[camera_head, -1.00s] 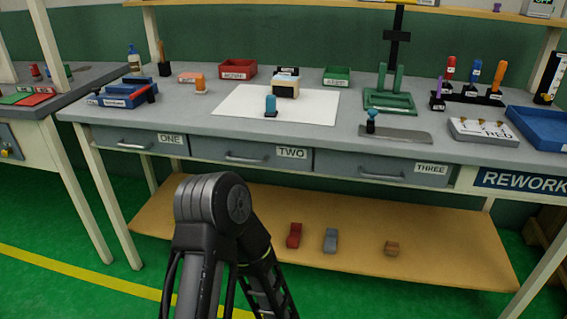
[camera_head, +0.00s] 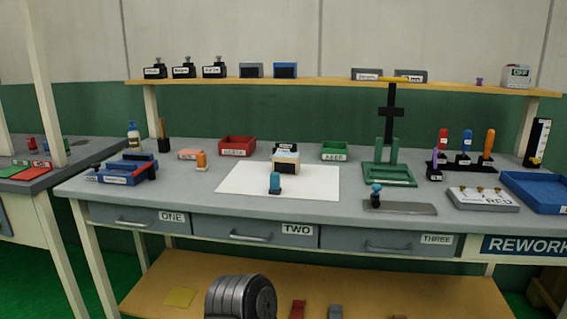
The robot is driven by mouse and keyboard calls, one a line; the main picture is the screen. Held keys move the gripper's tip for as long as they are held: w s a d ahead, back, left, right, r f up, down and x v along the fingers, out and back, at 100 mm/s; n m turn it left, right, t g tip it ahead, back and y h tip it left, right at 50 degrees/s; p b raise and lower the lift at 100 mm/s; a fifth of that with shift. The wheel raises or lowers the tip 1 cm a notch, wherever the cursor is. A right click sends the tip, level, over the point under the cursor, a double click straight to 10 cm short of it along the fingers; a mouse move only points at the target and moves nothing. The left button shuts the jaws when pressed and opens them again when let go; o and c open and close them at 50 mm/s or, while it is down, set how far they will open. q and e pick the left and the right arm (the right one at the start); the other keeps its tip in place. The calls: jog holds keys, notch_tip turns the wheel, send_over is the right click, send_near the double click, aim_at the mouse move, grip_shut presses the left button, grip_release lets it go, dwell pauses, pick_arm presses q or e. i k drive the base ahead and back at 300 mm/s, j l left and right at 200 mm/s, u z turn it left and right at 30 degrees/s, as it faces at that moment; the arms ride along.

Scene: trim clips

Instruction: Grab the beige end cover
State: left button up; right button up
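No part is labelled as the end cover. A beige-fronted block (camera_head: 286,160) with a darker top sits on the white mat (camera_head: 318,180) in the middle of the workbench. A small tan piece (camera_head: 398,317) on the lower shelf is almost wholly cut off by the bottom edge, so its shape is hidden. I cannot tell which of them is the beige end cover. A dark round joint of my arm shows at the bottom, in front of the lower shelf. Neither of my grippers is in view.
On the workbench (camera_head: 130,198) stand a red bin (camera_head: 237,147), a green bin (camera_head: 335,151), a blue tray (camera_head: 540,190) and a green fixture (camera_head: 389,172). The upper shelf (camera_head: 330,83) holds several dark boxes. Red and grey pieces lie on the lower shelf (camera_head: 215,265).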

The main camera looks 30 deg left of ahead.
aim_at(285, 163)
jog(key=j+z, duration=0.1)
jog(key=j, duration=0.35)
jog(key=k+j+z, duration=0.1)
jog(key=j, duration=0.35)
jog(key=k+j+z, duration=0.1)
jog(key=j, duration=0.35)
jog(key=k+j+z, duration=0.1)
jog(key=j, duration=0.35)
jog(key=k+j+z, duration=0.15)
jog(key=j, duration=0.25)
